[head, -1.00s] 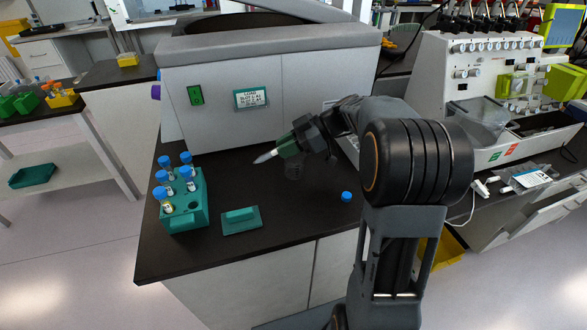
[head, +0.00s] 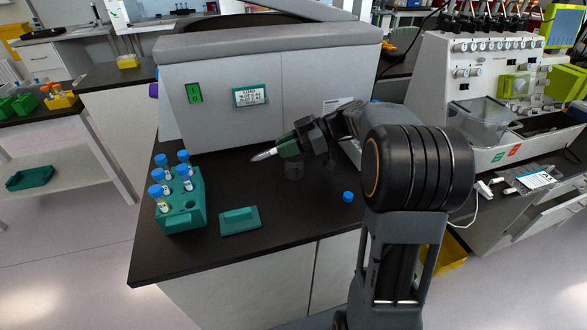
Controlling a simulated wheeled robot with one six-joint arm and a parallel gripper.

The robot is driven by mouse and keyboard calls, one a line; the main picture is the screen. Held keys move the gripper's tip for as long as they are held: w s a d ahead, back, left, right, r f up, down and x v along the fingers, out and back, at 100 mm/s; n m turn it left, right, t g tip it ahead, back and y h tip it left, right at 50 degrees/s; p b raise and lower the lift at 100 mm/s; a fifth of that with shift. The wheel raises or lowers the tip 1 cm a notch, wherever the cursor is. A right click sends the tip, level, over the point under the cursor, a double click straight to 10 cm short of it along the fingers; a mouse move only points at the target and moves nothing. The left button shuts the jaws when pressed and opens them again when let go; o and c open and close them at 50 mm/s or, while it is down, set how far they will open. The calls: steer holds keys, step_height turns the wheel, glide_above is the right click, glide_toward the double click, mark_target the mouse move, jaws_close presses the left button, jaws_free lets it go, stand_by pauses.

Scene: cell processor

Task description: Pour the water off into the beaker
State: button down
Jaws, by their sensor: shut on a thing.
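My gripper (head: 290,148) is shut on a clear conical tube (head: 264,155) with a whitish tip. The tube lies nearly level, its pointed end to the left and slightly down. Its other end is hidden by the gripper. The beaker (head: 294,171), clear and hard to see against the dark top, stands on the bench just below the gripper. I cannot tell whether any water is in it. A loose blue cap (head: 348,196) lies on the bench to the right of the beaker.
A green rack (head: 184,217) with several blue-capped tubes stands at the bench's left front. A flat green block (head: 240,220) lies beside it. A large grey machine (head: 230,105) with a small label screen stands behind the beaker. The bench between block and cap is clear.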

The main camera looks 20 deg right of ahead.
stand_by(0.4)
steer(key=shift+f+y+b, duration=0.25)
steer(key=shift+y+b, duration=0.25)
steer(key=shift+b, duration=0.35)
steer(key=shift+r+y+b, duration=0.1)
steer(key=shift+y+b, duration=0.2)
steer(key=shift+b, duration=0.05)
